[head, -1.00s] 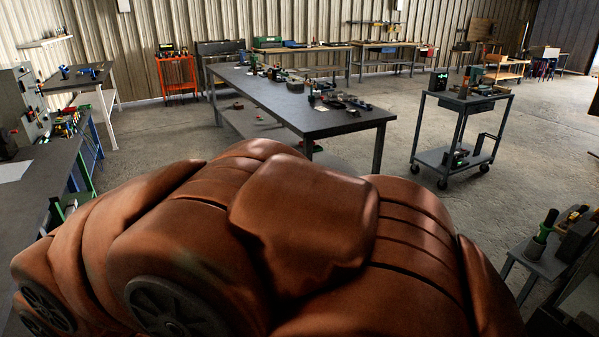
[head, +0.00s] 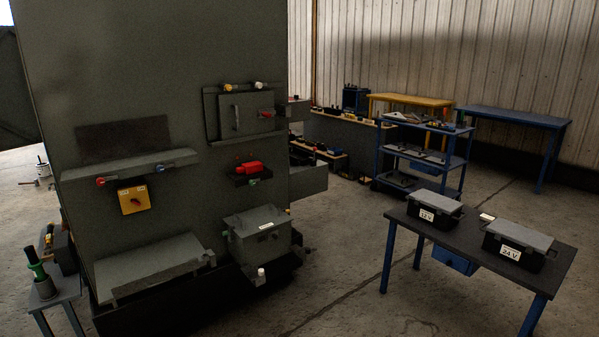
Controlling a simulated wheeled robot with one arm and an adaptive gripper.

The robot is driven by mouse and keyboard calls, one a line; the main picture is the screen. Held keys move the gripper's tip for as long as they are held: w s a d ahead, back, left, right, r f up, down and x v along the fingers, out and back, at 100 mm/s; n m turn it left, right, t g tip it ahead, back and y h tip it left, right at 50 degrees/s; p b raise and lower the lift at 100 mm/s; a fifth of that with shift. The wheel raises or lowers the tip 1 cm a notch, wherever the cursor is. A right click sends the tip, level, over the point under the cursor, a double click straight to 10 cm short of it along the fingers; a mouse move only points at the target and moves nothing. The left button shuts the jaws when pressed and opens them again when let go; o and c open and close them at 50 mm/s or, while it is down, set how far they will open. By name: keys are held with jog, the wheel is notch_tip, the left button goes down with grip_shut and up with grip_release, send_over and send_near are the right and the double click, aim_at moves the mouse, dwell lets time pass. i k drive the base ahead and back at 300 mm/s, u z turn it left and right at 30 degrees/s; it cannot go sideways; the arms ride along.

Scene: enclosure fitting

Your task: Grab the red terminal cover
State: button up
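A red block-like piece (head: 250,168), which looks like the red terminal cover, sits on a small dark ledge on the front of the tall grey-green enclosure (head: 200,130). A small green knob-like part (head: 253,182) is just below it. It is small in the picture, so I cannot tell how it is fixed. My gripper is not in view.
A table (head: 460,240) with 12 V and 24 V boxes stands right. Open floor lies between.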

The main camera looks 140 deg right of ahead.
aim_at(253, 167)
jog(key=z, duration=5.45)
jog(key=i, duration=3.75)
jog(key=u, duration=1.35)
